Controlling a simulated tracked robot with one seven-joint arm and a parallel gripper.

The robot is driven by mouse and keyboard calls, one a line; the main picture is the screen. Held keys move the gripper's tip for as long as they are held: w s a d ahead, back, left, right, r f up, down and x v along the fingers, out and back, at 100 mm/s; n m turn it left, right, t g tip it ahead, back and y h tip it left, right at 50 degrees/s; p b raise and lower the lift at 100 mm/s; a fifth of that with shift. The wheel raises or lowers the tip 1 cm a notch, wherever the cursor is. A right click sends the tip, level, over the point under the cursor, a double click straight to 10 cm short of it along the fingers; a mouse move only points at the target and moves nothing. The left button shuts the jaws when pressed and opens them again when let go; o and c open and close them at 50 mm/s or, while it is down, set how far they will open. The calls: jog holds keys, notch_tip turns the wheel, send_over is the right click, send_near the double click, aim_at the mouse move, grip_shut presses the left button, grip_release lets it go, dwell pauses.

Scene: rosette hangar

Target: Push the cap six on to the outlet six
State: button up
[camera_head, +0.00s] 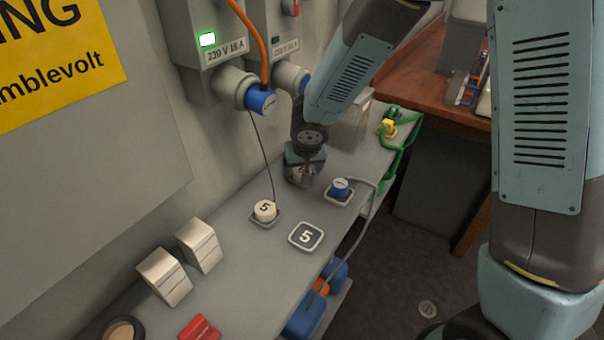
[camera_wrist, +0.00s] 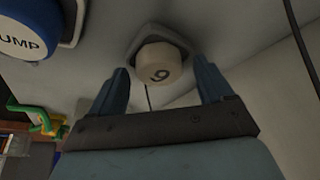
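A round off-white cap with a dark figure that reads as 6 or 9 (camera_wrist: 158,67) sits in a grey holder (camera_wrist: 140,38) in the wrist view. My gripper (camera_wrist: 160,80) is open, one blue-grey finger on each side of the cap with gaps between. In the head view my gripper (camera_head: 303,172) points down over the shelf and largely hides this cap. A grey wall box with an outlet (camera_head: 285,72) is behind my arm, which partly covers its blue-fronted socket. I cannot read a number six on it.
A cap marked 5 (camera_head: 265,208) stands left of my gripper; a 5 plate (camera_head: 306,236) lies in front. Another wall box (camera_head: 212,50) holds a blue plug with an orange cable. White blocks (camera_head: 165,276) are at left.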

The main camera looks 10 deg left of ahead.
jog(key=c, duration=1)
jog(key=shift+o, duration=0.2)
jog(key=shift+r, duration=0.65)
jog(key=s+d+r, duration=0.8)
jog(key=s+r, duration=0.3)
jog(key=shift+d+r, duration=0.15)
jog(key=shift+r, duration=0.2)
jog(key=shift+s, duration=0.15)
jog(key=shift+s, duration=0.1)
